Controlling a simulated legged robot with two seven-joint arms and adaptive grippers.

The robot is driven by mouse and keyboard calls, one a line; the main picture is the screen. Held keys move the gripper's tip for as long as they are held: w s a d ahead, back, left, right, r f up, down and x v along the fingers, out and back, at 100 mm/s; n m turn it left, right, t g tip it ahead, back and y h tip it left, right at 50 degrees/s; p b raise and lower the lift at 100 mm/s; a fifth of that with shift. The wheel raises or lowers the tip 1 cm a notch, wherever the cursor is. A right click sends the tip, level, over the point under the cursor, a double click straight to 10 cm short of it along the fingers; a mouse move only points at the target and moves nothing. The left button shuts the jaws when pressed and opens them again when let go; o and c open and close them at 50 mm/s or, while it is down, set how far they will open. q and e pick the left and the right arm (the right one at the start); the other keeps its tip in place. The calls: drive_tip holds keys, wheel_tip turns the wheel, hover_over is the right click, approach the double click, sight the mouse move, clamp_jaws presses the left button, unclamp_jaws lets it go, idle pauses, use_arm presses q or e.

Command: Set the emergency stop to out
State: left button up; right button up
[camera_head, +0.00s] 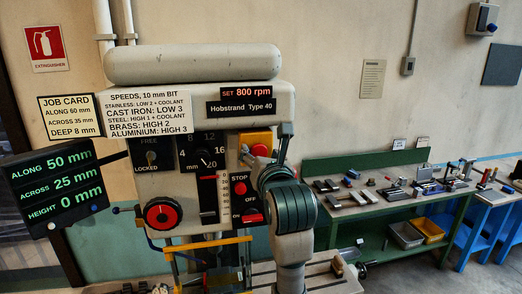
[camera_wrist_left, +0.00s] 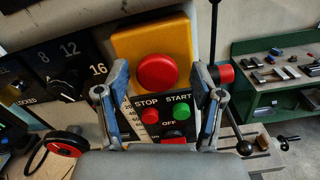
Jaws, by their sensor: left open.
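The emergency stop is a round red mushroom button (camera_wrist_left: 157,72) on a yellow box, seen face-on in the left wrist view. In the head view the red button (camera_head: 259,150) shows on the front of the drill press, partly hidden by my left gripper. My left gripper (camera_wrist_left: 160,80) is open and empty. Its two blue-grey fingers stand on either side of the button, in front of it; I cannot tell whether they touch it. Whether the button is pressed in or out is not clear. My right gripper is in neither view.
Below the emergency stop is a panel with a red STOP button (camera_wrist_left: 145,114), a green START button (camera_wrist_left: 181,112) and an OFF switch. A lever with a black rod (camera_wrist_left: 214,35) rises close to the right finger. A green workbench (camera_head: 345,215) with tools stands at right.

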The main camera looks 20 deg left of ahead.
use_arm(q)
drive_tip(key=shift+w+a, duration=0.1)
clamp_jaws()
drive_tip(key=shift+s+d+f+b, duration=0.2)
drive_tip(key=shift+s+d+b, duration=0.2)
drive_tip(key=shift+s, duration=0.3)
unclamp_jaws()
drive_tip(key=shift+s+d+r, duration=0.1)
drive_tip(key=shift+d+r, duration=0.05)
drive_tip(key=shift+d, duration=0.15)
drive_tip(key=v, duration=1.2)
